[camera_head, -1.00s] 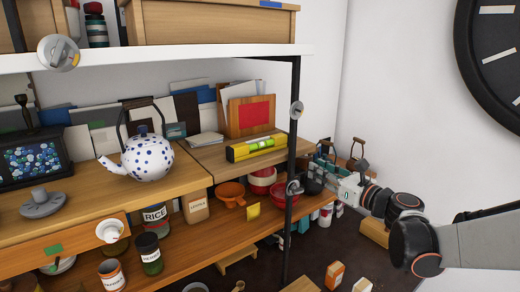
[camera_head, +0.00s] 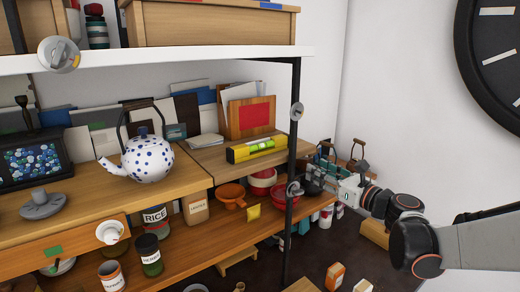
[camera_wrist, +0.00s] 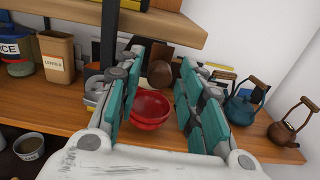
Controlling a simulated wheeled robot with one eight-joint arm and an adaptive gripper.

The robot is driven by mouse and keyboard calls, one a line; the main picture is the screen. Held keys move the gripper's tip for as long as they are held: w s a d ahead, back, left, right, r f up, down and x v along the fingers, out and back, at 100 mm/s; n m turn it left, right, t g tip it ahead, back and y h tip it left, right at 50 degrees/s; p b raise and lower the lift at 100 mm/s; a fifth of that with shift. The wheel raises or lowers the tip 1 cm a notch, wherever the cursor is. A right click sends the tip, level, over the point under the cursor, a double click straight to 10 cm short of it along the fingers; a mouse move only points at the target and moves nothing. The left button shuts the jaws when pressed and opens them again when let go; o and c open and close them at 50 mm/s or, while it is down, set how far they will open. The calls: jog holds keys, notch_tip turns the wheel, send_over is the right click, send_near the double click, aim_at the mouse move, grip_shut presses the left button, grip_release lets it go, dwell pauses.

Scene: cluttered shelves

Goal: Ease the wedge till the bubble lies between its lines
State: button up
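A yellow spirit level (camera_head: 257,148) with a green vial lies on the raised board (camera_head: 215,160) at the right of the upper wooden shelf. The bubble's place against its lines is too small to tell. I cannot make out a wedge for certain. A rounded brown thing (camera_wrist: 160,74) shows between my fingertips in the wrist view; I cannot tell what it is. My gripper (camera_head: 314,180) is at the right end of the shelves, beyond the black post and below the level. In the wrist view my gripper (camera_wrist: 157,70) is open, its teal-padded fingers apart with nothing held.
The black post (camera_head: 293,130) stands between the level and my gripper. Red bowls (camera_wrist: 150,106) sit on the lower shelf below my fingers. Kettles (camera_wrist: 245,100) stand at the right. A spotted teapot (camera_head: 148,158) stands left on the upper shelf.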

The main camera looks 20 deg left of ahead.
dwell(0.4)
jog(key=shift+v, duration=2.5)
jog(key=s+d+f+n+g+h+b, duration=0.1)
jog(key=s+d+f+n+h+b, duration=0.2)
jog(key=s+d+f+n, duration=0.3)
jog(key=s+d+f+n+g+h+b, duration=0.1)
jog(key=s+d+f+n+h+b, duration=0.2)
jog(key=s+d+f+n+h, duration=0.3)
jog(key=s+d+f+n+g+h+b, duration=0.1)
jog(key=s+d+f+n+h+b, duration=0.2)
jog(key=s+n, duration=1)
jog(key=s+d+f+h, duration=0.2)
jog(key=s+d+f, duration=0.1)
jog(key=s, duration=0.3)
jog(key=shift+s+d+f+n+g, duration=0.15)
jog(key=shift+d+f+n+g, duration=0.2)
jog(key=shift+d, duration=0.5)
